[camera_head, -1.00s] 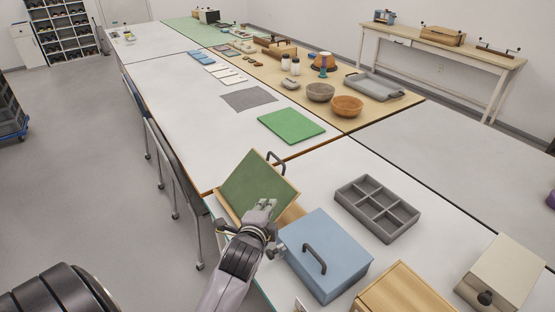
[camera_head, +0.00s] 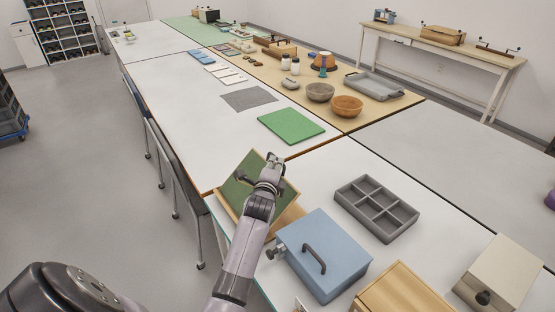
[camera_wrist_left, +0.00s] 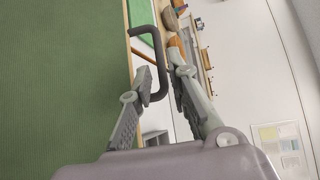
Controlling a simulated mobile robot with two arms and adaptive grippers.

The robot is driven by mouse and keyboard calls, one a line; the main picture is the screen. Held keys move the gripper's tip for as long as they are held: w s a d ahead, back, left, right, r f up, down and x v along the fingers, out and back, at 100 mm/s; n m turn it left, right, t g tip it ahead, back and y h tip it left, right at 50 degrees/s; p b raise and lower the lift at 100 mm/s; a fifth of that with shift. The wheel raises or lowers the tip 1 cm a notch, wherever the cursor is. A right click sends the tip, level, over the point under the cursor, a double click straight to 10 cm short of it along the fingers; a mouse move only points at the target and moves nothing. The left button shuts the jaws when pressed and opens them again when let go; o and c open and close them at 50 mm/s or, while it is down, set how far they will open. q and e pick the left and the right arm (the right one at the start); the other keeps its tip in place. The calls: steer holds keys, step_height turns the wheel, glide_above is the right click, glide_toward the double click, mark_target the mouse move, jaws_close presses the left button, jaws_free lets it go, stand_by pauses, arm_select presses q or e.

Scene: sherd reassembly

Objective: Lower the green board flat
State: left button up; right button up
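The green board (camera_head: 237,189) stands tilted up in its wooden frame at the near left edge of the table. It fills the left of the left wrist view (camera_wrist_left: 60,85), where a dark bent handle (camera_wrist_left: 159,62) stands out from its edge. My left gripper (camera_head: 273,161) is at the board's upper right edge, by the handle. In the left wrist view my left gripper (camera_wrist_left: 163,72) has its fingers apart, with the handle between them; contact cannot be told. In the head view my arm and gripper hide most of the handle. My right gripper is not in view.
A blue box (camera_head: 325,255) with a dark handle stands close to the right of the board. A grey divided tray (camera_head: 377,208) lies farther right. A green mat (camera_head: 291,126) lies behind the board. A wooden box (camera_head: 403,290) is at the front.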

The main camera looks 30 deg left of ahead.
arm_select(q)
steer(key=shift+x, duration=2.5)
jaws_close()
